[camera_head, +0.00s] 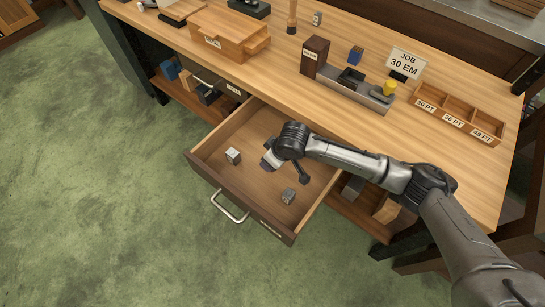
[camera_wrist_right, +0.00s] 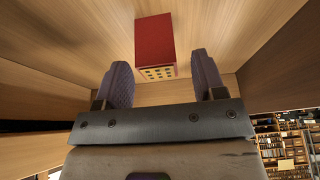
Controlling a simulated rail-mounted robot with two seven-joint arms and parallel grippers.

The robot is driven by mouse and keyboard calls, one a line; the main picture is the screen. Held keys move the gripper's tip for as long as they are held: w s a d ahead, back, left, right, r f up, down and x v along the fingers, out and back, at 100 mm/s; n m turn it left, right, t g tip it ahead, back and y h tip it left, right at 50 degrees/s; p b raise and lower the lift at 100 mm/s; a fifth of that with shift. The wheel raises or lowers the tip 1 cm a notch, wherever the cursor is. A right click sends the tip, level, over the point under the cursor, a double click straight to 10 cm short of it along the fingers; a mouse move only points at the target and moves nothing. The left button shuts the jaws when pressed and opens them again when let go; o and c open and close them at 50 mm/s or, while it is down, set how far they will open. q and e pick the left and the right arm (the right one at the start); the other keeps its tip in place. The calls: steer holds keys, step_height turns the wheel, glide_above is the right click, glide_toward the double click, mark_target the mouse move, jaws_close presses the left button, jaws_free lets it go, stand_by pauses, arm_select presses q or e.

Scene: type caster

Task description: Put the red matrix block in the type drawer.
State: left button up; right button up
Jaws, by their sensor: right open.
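The type drawer (camera_head: 204,172) is pulled out from the bench, with a metal handle on its front. My right gripper (camera_head: 270,159) is low inside the drawer, pointing down. In the right wrist view my right gripper (camera_wrist_right: 163,75) is open. The red matrix block (camera_wrist_right: 154,42), with a dotted yellow end face, is at the wooden drawer floor just beyond and between the fingertips, with no clear contact. The head view does not show the red block; my gripper seems to hide it. My left gripper is not in view.
Two small grey blocks lie in the drawer, one at left (camera_head: 233,156) and one near the front (camera_head: 288,196). On the bench stand a caster with a yellow piece (camera_head: 389,88), a blue block (camera_head: 355,55), a labelled three-compartment tray (camera_head: 457,121) and a sign reading "JOB 30 EM" (camera_head: 405,64).

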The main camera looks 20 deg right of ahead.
arm_select(q)
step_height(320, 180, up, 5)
steer(key=p, duration=0.4)
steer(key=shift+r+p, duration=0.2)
steer(key=shift+p, duration=0.1)
arm_select(e)
steer(key=v, duration=1.1)
steer(key=shift+r, duration=0.15)
